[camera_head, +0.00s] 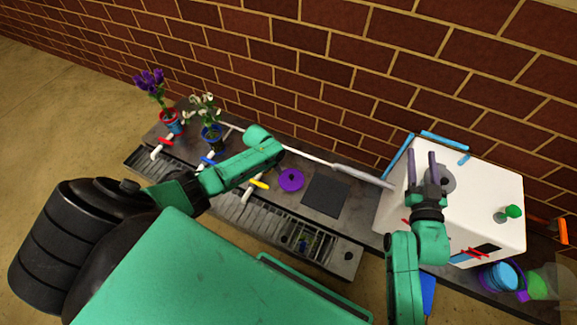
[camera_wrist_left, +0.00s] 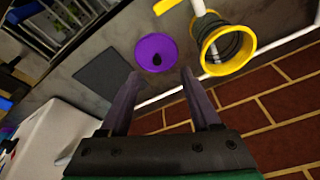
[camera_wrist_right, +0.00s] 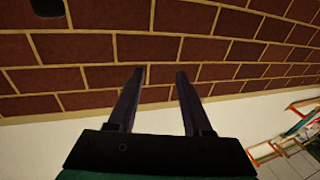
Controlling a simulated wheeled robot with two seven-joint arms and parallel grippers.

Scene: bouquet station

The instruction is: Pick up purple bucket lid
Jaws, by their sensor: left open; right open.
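In the left wrist view the lid (camera_wrist_left: 150,58) shows ahead of my left gripper (camera_wrist_left: 160,74), whose two fingers are open and empty, apart from the lid. In the head view my left arm ends near the lid's upper left; its fingers are hard to make out there. My right gripper (camera_head: 422,155) is open and empty over the white box; its parted fingers (camera_wrist_right: 160,75) face the brick wall.
The dark square plate (camera_head: 326,195) lies right of the lid. The white box (camera_head: 485,195) stands further right, with purple and blue buckets (camera_head: 503,277) beyond it. Two potted plants (camera_head: 171,120) stand at the left. A yellow ring (camera_wrist_left: 208,57) is close beside the lid in the left wrist view.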

